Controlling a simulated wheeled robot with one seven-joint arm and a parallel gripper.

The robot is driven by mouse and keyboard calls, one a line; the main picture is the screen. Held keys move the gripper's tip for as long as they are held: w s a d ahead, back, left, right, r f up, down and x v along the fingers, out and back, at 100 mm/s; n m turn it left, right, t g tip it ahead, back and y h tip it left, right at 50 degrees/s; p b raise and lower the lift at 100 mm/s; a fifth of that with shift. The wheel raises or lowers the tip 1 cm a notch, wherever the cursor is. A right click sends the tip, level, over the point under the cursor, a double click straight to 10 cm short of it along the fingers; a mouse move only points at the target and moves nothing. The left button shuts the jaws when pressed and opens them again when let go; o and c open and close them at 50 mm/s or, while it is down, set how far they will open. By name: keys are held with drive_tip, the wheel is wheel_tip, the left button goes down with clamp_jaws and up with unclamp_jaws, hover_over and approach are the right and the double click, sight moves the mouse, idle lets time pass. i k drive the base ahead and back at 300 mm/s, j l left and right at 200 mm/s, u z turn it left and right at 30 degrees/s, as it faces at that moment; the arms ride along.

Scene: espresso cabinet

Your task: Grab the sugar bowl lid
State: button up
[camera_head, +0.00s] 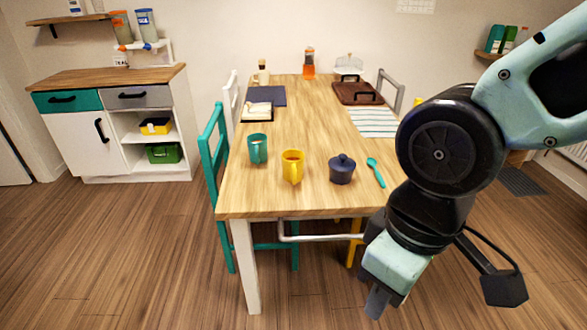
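A small dark blue sugar bowl (342,174) stands near the front edge of the wooden table. Its dark blue lid (342,160), with a small knob on top, sits on the bowl. My gripper (376,303) hangs at the lower right, in front of the table and below its top, pointing down. It is well apart from the bowl and lid. Only part of its fingers shows, so I cannot tell whether it is open or shut.
On the table (265,200), a yellow mug (292,169) and a teal mug (257,150) stand left of the bowl. A teal spoon (376,172) lies just right of it. A teal chair (213,165) is at the left side. The front edge is clear.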

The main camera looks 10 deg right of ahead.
sight(342, 163)
drive_tip(key=i+z, duration=0.3)
drive_tip(key=i, duration=0.2)
drive_tip(key=i+j+z, duration=0.2)
drive_tip(key=i+z, duration=0.15)
drive_tip(key=i, duration=0.15)
